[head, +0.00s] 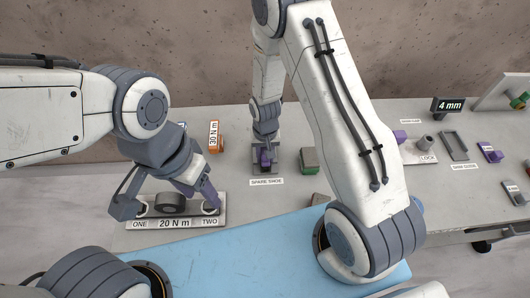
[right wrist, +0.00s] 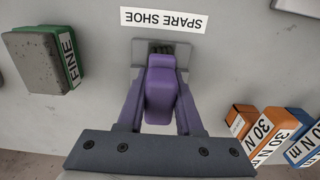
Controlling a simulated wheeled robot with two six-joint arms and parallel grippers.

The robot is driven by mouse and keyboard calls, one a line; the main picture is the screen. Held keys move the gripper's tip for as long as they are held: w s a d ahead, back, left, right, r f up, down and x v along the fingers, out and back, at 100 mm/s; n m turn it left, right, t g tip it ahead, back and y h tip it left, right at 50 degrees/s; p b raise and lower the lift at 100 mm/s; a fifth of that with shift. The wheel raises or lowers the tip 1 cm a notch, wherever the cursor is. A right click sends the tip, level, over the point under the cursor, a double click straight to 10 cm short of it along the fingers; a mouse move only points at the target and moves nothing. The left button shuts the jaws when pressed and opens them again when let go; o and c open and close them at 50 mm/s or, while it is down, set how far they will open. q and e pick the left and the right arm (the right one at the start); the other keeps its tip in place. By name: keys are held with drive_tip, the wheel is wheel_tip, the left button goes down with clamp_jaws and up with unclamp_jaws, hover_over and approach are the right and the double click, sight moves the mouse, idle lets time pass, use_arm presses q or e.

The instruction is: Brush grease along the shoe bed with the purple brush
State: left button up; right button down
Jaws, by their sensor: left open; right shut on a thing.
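The purple brush (right wrist: 160,90) is between the purple fingers of my right gripper (right wrist: 159,112) in the right wrist view. Its dark end is at a grey holder (right wrist: 139,52) beside the SPARE SHOE label; I cannot tell whether it touches. In the head view my right gripper (head: 265,152) points down at that holder, and the brush (head: 265,158) shows only as a small purple patch. I cannot tell which part is the shoe bed.
A green-backed grey block (head: 308,160) marked FINE stands right of the holder. An orange 30 N m block (head: 214,136) stands left. A blue mat (head: 240,255) lies in front. A LOCK plate (head: 420,153) and a grey frame (head: 454,146) are further right.

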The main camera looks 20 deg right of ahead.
drive_tip(key=shift+s+a, duration=0.1)
drive_tip(key=shift+s, duration=0.55)
drive_tip(key=shift+r, duration=0.1)
wheel_tip(320, 180, up, 9)
drive_tip(key=p, duration=0.7)
idle(0.3)
